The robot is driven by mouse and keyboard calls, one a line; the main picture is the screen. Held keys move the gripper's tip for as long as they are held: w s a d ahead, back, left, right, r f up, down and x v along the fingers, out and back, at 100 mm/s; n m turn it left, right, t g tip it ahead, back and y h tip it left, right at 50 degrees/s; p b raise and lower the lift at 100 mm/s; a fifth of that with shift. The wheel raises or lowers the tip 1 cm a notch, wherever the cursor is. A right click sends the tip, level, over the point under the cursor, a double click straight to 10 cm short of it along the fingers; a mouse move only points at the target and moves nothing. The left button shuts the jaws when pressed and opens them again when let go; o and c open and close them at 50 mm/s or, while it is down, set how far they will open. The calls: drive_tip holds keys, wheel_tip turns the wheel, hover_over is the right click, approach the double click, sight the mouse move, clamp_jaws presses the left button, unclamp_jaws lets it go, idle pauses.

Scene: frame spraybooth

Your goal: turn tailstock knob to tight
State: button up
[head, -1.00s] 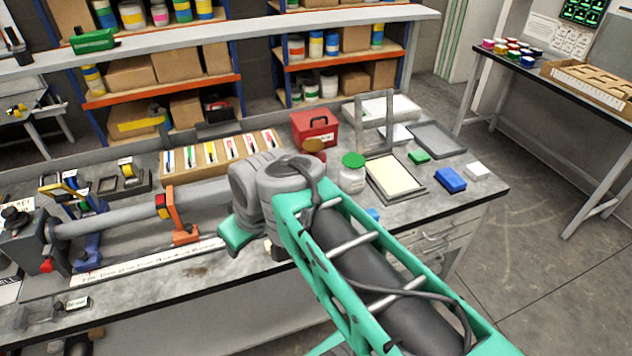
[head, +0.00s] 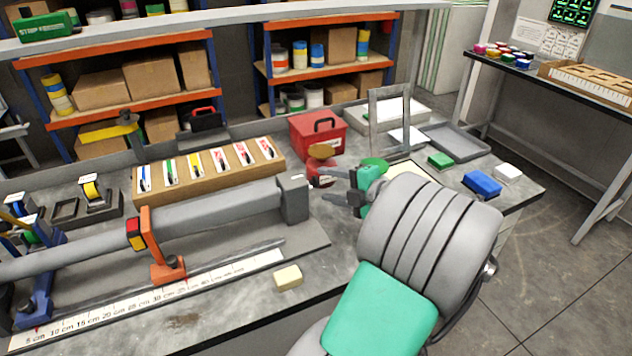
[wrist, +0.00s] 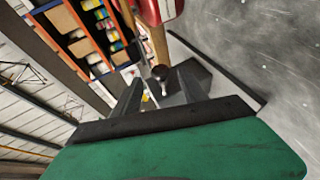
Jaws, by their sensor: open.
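The jig on the bench carries a long grey tube that ends at a grey end block (head: 295,200), which looks like the tailstock. A small pale label sits on its top. I cannot clearly make out its knob in the head view. My gripper (head: 336,187) is open and empty, just right of the block and apart from it, its fingers pointing left. In the wrist view the two dark fingers (wrist: 160,88) stand apart. A small dark round piece (wrist: 160,72) shows beyond them; I cannot tell whether it is the knob.
A red tin with a brown disc (head: 322,151) stands close behind my gripper, before a red toolbox (head: 318,135). A cream block (head: 288,277) lies in front. A box of brushes (head: 210,172) stands behind the tube.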

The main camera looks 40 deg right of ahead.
sight(313, 182)
drive_tip(key=x, duration=0.3)
drive_tip(key=shift+w+f, duration=0.15)
drive_tip(key=shift+w, duration=0.15)
clamp_jaws()
